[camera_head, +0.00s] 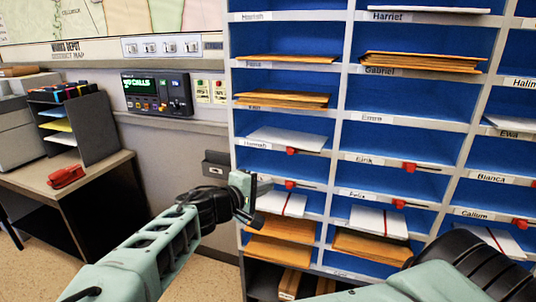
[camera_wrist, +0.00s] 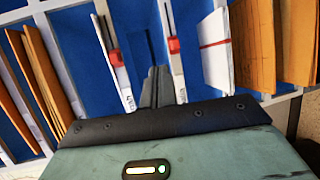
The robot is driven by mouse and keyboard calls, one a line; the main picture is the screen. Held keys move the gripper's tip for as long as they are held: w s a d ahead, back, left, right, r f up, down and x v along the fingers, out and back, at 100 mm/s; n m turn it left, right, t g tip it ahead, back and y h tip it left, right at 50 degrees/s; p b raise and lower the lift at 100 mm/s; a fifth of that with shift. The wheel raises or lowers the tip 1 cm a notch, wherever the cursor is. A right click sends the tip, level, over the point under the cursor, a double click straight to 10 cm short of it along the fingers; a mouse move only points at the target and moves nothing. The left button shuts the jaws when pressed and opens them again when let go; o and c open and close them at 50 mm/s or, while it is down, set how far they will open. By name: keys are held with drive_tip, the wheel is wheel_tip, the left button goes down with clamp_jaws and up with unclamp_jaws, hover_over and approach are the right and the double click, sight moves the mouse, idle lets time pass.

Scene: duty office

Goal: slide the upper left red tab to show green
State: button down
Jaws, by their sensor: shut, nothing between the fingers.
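The upper left red tab (camera_head: 291,151) sits on the shelf-edge strip right of the "Hannah" label, on a blue-backed rack of pigeonholes. It also shows in the wrist view (camera_wrist: 115,57), which is turned sideways. A second red tab (camera_head: 290,184) is on the strip below it and shows in the wrist view too (camera_wrist: 173,45). No green shows at either tab. My gripper (camera_head: 266,187) is shut and empty at the left of the rack, lower than the upper left tab. In the wrist view its fingertips (camera_wrist: 155,72) point between the two strips, apart from the upper tab.
More red tabs (camera_head: 409,167) line the columns to the right. Brown envelopes (camera_head: 282,99) and a white envelope (camera_head: 288,138) lie in nearby pigeonholes. A wall console (camera_head: 157,95) and a desk with a red stapler-like object (camera_head: 66,177) are left of the rack.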

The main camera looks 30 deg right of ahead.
sight(291, 151)
drive_tip(key=w+a+r+n+t+h, duration=0.1)
drive_tip(key=w+a+r+t, duration=0.1)
drive_tip(key=a+r, duration=0.3)
drive_tip(key=shift+w+a+r+t, duration=0.2)
drive_tip(key=shift+w+r+t, duration=0.05)
drive_tip(key=shift+r+t, duration=0.3)
drive_tip(key=p+x, duration=0.2)
drive_tip(key=x, duration=0.7)
drive_tip(key=shift+d+r+p, duration=0.1)
drive_tip(key=shift+d+p, duration=0.2)
drive_tip(key=shift+p, duration=0.1)
drive_tip(key=shift+s+d+p, duration=0.55)
drive_tip(key=shift+s+d, duration=0.5)
drive_tip(key=shift+d, duration=0.1)
drive_tip(key=shift+s+d, duration=0.3)
drive_tip(key=shift+s, duration=0.05)
